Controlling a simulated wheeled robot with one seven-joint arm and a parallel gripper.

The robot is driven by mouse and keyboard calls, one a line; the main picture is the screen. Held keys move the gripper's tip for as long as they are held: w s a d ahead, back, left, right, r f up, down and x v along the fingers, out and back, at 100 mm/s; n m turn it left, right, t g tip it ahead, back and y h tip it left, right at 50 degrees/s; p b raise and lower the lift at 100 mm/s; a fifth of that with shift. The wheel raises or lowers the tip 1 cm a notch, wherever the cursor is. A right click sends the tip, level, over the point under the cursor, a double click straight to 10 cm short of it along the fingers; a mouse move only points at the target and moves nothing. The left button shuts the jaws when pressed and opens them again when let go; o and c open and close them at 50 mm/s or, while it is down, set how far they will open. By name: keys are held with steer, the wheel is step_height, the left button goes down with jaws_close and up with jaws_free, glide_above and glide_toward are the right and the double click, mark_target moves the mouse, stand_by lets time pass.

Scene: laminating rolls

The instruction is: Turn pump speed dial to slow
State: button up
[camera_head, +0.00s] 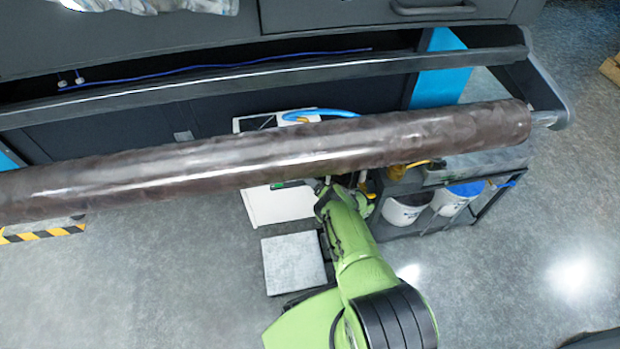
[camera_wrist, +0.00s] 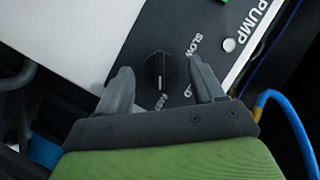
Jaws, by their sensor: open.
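The pump speed dial (camera_wrist: 160,71) is a round black knob on a dark panel (camera_wrist: 185,48) in the wrist view. White lettering around it reads "SLOW" at its upper right, and partly hidden words sit below and to the right. A pale line on the knob points down, away from "SLOW". My gripper (camera_wrist: 160,78) is open, with one grey finger on each side of the knob and gaps between. I cannot tell how far above the panel the fingertips are. In the head view the dark roll hides the dial and most of my gripper.
A long brown wrapped roll (camera_head: 270,155) spans the head view above my arm. White buckets (camera_head: 405,208) stand in a dark rack to the right. A blue hose (camera_wrist: 290,125) runs at the right of the wrist view. The grey floor (camera_head: 160,290) is open at lower left.

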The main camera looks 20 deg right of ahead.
steer(key=shift+s, duration=0.1)
steer(key=shift+c, duration=0.2)
steer(key=c, duration=1)
steer(key=shift+r, duration=0.1)
steer(key=shift+w+a+n+g+h, duration=0.1)
steer(key=shift+a+n+g+h, duration=0.35)
steer(key=shift+n+h, duration=1.9)
steer(key=shift+w+a+n+g+h, duration=0.15)
steer(key=shift+a+n+g+h, duration=0.25)
steer(key=shift+n+h, duration=1.9)
steer(key=shift+w+a+n+g+h, duration=0.1)
steer(key=shift+a+n+g+h, duration=0.3)
steer(key=shift+n+h, duration=1.9)
steer(key=shift+n+y, duration=0.55)
steer(key=shift+n, duration=0.2)
